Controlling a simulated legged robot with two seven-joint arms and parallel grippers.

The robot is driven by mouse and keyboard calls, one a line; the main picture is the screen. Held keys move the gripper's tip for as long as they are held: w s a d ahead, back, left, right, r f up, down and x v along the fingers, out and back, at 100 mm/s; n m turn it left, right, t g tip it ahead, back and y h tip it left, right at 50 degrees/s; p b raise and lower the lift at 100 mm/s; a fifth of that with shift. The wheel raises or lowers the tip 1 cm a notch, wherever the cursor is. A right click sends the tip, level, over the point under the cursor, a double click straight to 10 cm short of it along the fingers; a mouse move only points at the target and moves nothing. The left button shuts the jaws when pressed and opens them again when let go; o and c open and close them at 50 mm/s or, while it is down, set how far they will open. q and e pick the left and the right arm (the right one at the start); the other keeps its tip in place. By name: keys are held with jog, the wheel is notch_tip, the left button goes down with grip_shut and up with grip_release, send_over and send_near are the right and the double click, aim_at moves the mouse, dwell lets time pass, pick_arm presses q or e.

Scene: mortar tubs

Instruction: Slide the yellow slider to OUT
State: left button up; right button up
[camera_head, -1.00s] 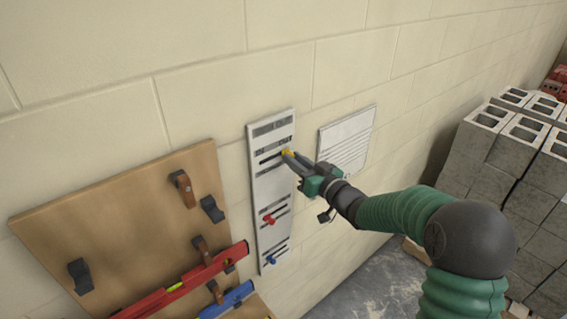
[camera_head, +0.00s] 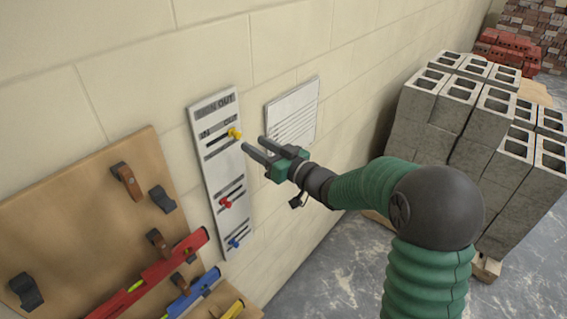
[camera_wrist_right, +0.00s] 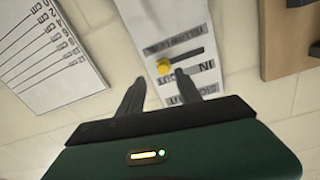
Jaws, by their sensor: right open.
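The white slider panel (camera_head: 222,172) hangs on the block wall. Its yellow slider (camera_head: 235,133) sits at the right end of the top slot, by the OUT label; IN is printed at the left end. The yellow slider also shows in the right wrist view (camera_wrist_right: 163,66), which sees the panel turned over, at the left end of the dark slot. My right gripper (camera_head: 253,144) is open and empty, just right of the yellow slider and apart from it. Its two fingers show in the right wrist view (camera_wrist_right: 160,78) below the slider. My left gripper is out of view.
Lower on the panel are a red slider (camera_head: 226,203) and a blue slider (camera_head: 234,243). A lined white sheet (camera_head: 292,113) is on the wall to the right. A wooden board (camera_head: 80,200) with hooks and levels is at the left. Grey blocks (camera_head: 420,120) are stacked at right.

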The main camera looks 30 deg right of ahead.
jog(key=b+v, duration=0.2)
jog(key=v, duration=1)
jog(key=shift+d, duration=0.35)
jog(key=shift+a+f, duration=0.1)
jog(key=shift+a, duration=0.05)
notch_tip(320, 180, down, 17)
jog(key=a+m+g+h+b, duration=0.2)
jog(key=m+g+h, duration=0.1)
jog(key=g+h, duration=0.3)
jog(key=s+a+f+g, duration=0.4)
jog(key=s+a+f, duration=0.1)
jog(key=s, duration=0.3)
jog(key=s+a+f+n+g+b, duration=0.1)
jog(key=s+a+f+g, duration=0.3)
jog(key=s, duration=0.4)
notch_tip(320, 180, down, 3)
jog(key=shift+s+a+r+g+y, duration=0.3)
jog(key=shift+s+a+y, duration=0.1)
jog(key=shift+a, duration=0.3)
